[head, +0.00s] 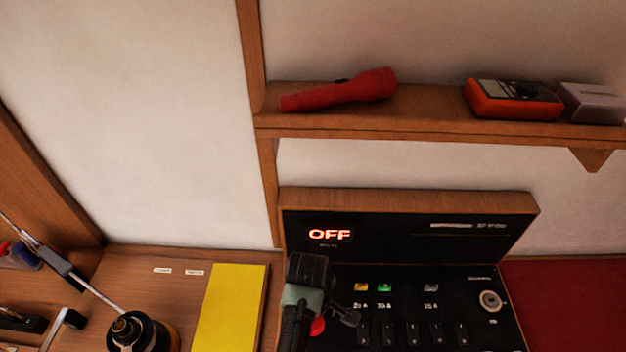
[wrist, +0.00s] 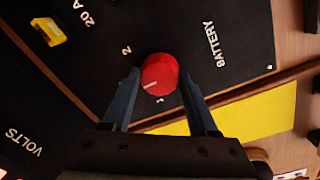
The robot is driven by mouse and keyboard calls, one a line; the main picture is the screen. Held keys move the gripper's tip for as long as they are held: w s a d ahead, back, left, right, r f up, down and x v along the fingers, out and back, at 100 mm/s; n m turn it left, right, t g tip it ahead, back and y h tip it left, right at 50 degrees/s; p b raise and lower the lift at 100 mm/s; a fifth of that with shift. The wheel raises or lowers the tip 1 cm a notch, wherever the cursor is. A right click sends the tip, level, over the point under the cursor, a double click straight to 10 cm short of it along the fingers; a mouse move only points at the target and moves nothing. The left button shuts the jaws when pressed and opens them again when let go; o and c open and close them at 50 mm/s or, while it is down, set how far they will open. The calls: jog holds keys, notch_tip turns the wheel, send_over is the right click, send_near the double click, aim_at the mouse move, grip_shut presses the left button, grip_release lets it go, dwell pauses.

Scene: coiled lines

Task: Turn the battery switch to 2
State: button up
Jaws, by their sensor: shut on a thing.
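The battery switch is a round red knob (wrist: 160,74) on the black panel (wrist: 232,28), next to the word BATTERY. My gripper (wrist: 159,82) is shut on the knob, one finger on each side. In the head view my gripper (head: 322,312) covers much of the red knob (head: 317,326). The panel's lit display (head: 329,234) reads OFF.
Small rocker switches (head: 411,334), coloured fuses (head: 384,287) and a round socket (head: 490,300) lie right of my gripper. A yellow pad (head: 229,308) lies to its left. A shelf (head: 430,131) above holds a red flashlight (head: 340,90) and an orange meter (head: 513,100).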

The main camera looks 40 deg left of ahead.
jog(key=shift+m, duration=0.3)
jog(key=shift+r+m+p, duration=0.1)
jog(key=shift+m+p, duration=0.45)
jog(key=shift+m, duration=0.45)
jog(key=m+p, duration=0.1)
jog(key=m, duration=0.2)
jog(key=m+p, duration=0.1)
jog(key=m, duration=0.5)
jog(key=shift+m+h, duration=0.3)
jog(key=o, duration=1.4)
jog(key=shift+a, duration=0.1)
jog(key=r, duration=0.4)
jog(key=r+b, duration=0.1)
jog(key=r, duration=0.3)
jog(key=r+b, duration=0.1)
jog(key=r, duration=0.3)
jog(key=shift+s+a+r, duration=0.2)
jog(key=shift+a+r, duration=0.1)
jog(key=shift+r, duration=0.1)
